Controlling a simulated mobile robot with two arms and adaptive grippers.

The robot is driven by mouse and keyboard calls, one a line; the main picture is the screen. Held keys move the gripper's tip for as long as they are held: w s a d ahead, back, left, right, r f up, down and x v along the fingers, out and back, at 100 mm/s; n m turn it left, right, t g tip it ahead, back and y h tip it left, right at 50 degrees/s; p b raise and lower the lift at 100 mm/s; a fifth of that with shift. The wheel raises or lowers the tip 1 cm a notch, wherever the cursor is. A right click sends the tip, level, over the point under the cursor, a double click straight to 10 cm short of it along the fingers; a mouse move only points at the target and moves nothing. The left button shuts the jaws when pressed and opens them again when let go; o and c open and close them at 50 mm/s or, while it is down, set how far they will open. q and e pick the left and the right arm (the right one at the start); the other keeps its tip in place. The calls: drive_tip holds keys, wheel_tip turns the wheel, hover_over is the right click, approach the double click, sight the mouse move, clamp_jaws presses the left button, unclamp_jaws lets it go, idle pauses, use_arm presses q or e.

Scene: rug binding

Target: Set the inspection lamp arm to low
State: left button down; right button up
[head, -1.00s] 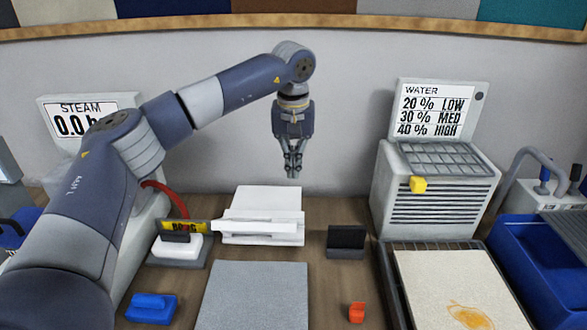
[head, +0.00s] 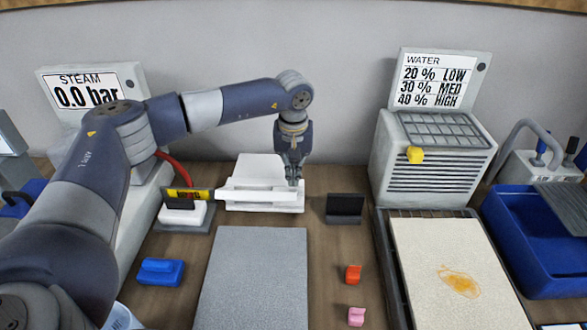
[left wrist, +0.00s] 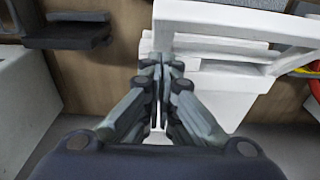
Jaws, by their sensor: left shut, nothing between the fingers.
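A white unit, which looks like the inspection lamp (head: 258,170), stands at the back middle of the bench. A flat white bar, apparently its arm (head: 250,196), runs across its front and juts out to the left. My left gripper (head: 293,182) points down at the right end of this bar, shut and empty. In the left wrist view my left gripper (left wrist: 160,62) is closed right by the white frame (left wrist: 225,25). I cannot tell whether the fingers touch it. The fingers hide part of the unit. My right gripper is not in view.
A black block (head: 345,208) stands just right of the gripper. A yellow-labelled holder (head: 186,199) is close on the left. A grey mat (head: 255,275) lies in front. The WATER machine (head: 435,150) with a yellow knob stands right, beside a blue bin (head: 540,270).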

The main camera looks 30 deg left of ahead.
use_arm(q)
drive_tip(key=shift+s+d+f+b, duration=0.1)
drive_tip(key=shift+s+f+b, duration=0.15)
drive_tip(key=shift+f+b, duration=0.4)
drive_tip(key=shift+s+d+f, duration=0.15)
drive_tip(key=shift+s+f, duration=0.1)
drive_tip(key=shift+f, duration=0.1)
drive_tip(key=shift+r, duration=0.1)
wheel_tip(320, 180, up, 12)
drive_tip(key=s, duration=0.1)
drive_tip(key=shift+d, duration=0.2)
